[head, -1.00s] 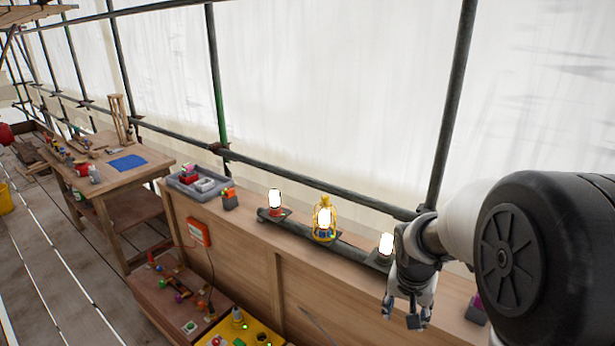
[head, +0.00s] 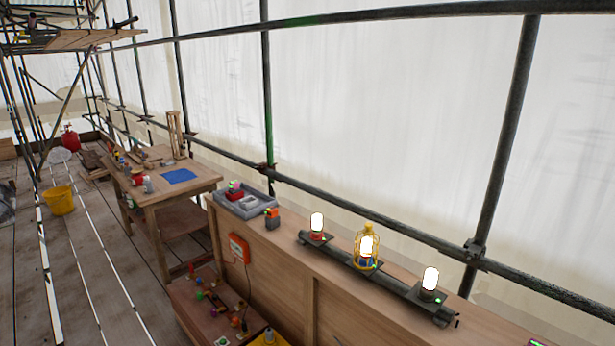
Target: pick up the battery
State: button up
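No object in the head view can be told for certain as the battery. A small dark block with an orange top (head: 272,218) stands on the long wooden bench (head: 290,241), just right of a grey tray (head: 262,210); it may be a battery. A dark item with a pinkish edge (head: 538,343) is cut off at the bottom right, and I cannot tell what it is. My gripper and arm are out of view.
Three lit lamps stand on a dark bar on the bench: one with a red base (head: 317,224), one in a yellow cage (head: 367,246), one at right (head: 430,280). A workbench (head: 205,186) and yellow bucket (head: 60,201) are at left. Scaffold pipes run behind.

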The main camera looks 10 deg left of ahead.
aim_at(233, 186)
jog(key=j+u, duration=0.3)
jog(key=i+j+u, duration=0.4)
jog(key=j, duration=0.25)
jog(key=i+j+u, duration=0.85)
jog(key=i, duration=0.3)
jog(key=i+j+u, duration=0.15)
jog(key=i, duration=1.8)
jog(key=i+z, duration=0.2)
jog(key=z, duration=0.2)
jog(key=i+z, duration=0.2)
jog(key=z, duration=0.2)
jog(key=i+z, duration=0.2)
jog(key=z, duration=0.25)
jog(key=i+j+z, duration=0.2)
jog(key=z, duration=0.2)
jog(key=i+j+z, duration=0.15)
jog(key=z, duration=0.25)
jog(key=i+j+z, duration=0.1)
jog(key=z, duration=0.3)
jog(key=i+j+z, duration=0.15)
jog(key=z, duration=0.25)
jog(key=i+j+z, duration=0.2)
jog(key=z, duration=0.25)
